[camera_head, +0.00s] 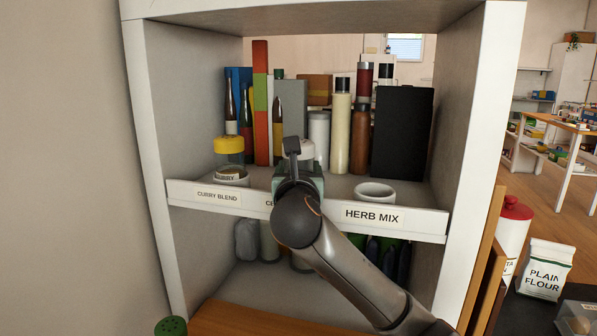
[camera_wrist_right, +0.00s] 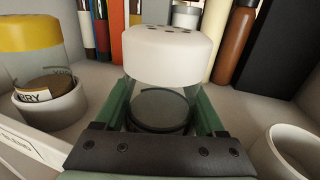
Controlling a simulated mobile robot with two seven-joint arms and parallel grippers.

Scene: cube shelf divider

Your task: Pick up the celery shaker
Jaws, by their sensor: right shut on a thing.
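The celery shaker (camera_wrist_right: 167,55) has a white cap with dark holes and a clear body with dark contents. In the head view its white cap (camera_head: 307,150) shows just behind my right gripper (camera_head: 298,172), on the middle shelf. The shelf label below starts with "CE" and my arm hides the rest. In the right wrist view the green fingers of my right gripper (camera_wrist_right: 162,108) are on both sides of the shaker's body, shut on it. I cannot tell whether its base is off the shelf. My left gripper is not in view.
A yellow-capped shaker (camera_head: 229,150) stands in a round holder above the "CURRY BLEND" label. An empty white holder (camera_head: 375,191) sits above "HERB MIX". Bottles, books and a black box (camera_head: 402,132) fill the shelf behind. A raised label strip (camera_head: 420,224) edges the shelf front.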

